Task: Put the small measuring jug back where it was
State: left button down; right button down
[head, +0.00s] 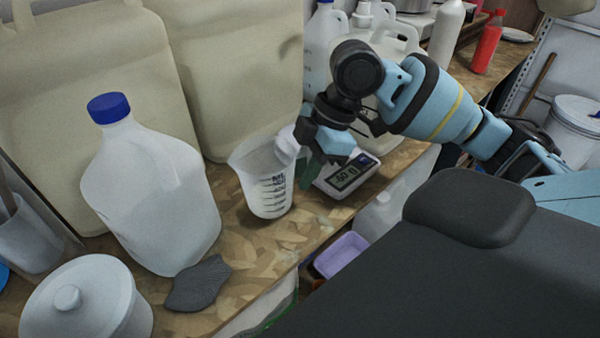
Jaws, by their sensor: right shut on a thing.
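The small measuring jug (265,184), translucent white with dark graduation marks, is at the middle of the wooden bench. It looks about upright, with its base at or just above the bench top; I cannot tell whether it touches. My right gripper (308,160) comes from the right and is shut at the jug's right side, where the handle is. My left gripper is not in view.
Left of the jug stand a blue-capped bottle (150,200), a grey cloth (198,284) and a lidded white tub (85,305). Large cream drums (235,70) close off the back. Bare bench (285,236) lies in front of the jug. A purple tray (341,255) sits below the edge.

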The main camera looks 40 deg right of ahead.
jog(key=shift+w+d+f, duration=0.1)
jog(key=shift+w+d, duration=0.1)
jog(key=shift+w, duration=0.25)
jog(key=shift+w+d, duration=0.2)
jog(key=shift+w, duration=0.25)
jog(key=shift+w+d, duration=0.15)
jog(key=shift+w, duration=0.15)
notch_tip(320, 180, down, 3)
jog(key=shift+f, duration=0.2)
jog(key=shift+f, duration=0.2)
jog(key=c, duration=1.3)
grip_release()
